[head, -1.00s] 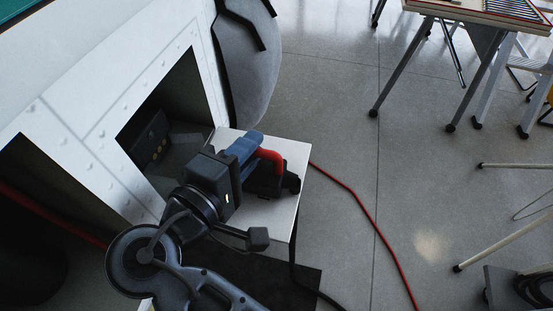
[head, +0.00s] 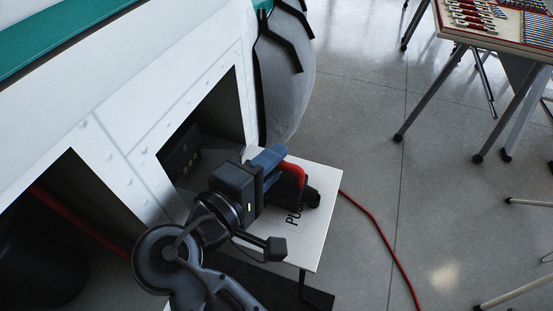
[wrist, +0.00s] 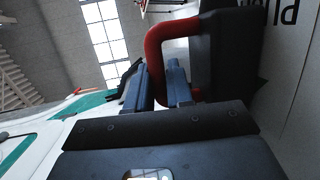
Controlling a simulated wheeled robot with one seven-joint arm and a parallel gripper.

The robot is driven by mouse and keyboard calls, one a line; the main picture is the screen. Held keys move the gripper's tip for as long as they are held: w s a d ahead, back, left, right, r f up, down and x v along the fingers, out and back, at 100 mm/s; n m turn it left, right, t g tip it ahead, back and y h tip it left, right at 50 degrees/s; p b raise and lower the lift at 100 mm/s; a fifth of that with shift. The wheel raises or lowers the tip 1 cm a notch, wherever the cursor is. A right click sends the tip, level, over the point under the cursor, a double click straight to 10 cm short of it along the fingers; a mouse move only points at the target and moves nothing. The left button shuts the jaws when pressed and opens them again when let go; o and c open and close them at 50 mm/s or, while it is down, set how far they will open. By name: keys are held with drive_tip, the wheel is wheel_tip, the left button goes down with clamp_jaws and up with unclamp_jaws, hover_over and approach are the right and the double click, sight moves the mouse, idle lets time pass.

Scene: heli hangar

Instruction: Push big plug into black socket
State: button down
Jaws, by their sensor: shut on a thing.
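The big plug has a black body (head: 313,198) and a red loop handle (head: 295,173). My gripper (head: 275,160) is shut on the red handle. In the wrist view the blue fingers (wrist: 178,85) sit at the handle (wrist: 154,60), with the black body (wrist: 232,50) to the right. The plug is over the white stand; I cannot tell for sure whether it touches the top. The black socket (head: 182,153) is inside the dark opening in the white riveted panel, left of the gripper. In the wrist view the socket is not visible.
The white stand (head: 322,238) has black lettering, partly covered. The opening's frame (head: 243,112) lies between plug and socket. A red cable (head: 383,240) runs over the floor at the right. A tool table (head: 465,40) stands at the upper right. Floor between is clear.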

drive_tip(key=shift+w+a, duration=0.15)
drive_tip(key=shift+w+a, duration=0.15)
drive_tip(key=shift+a, duration=0.35)
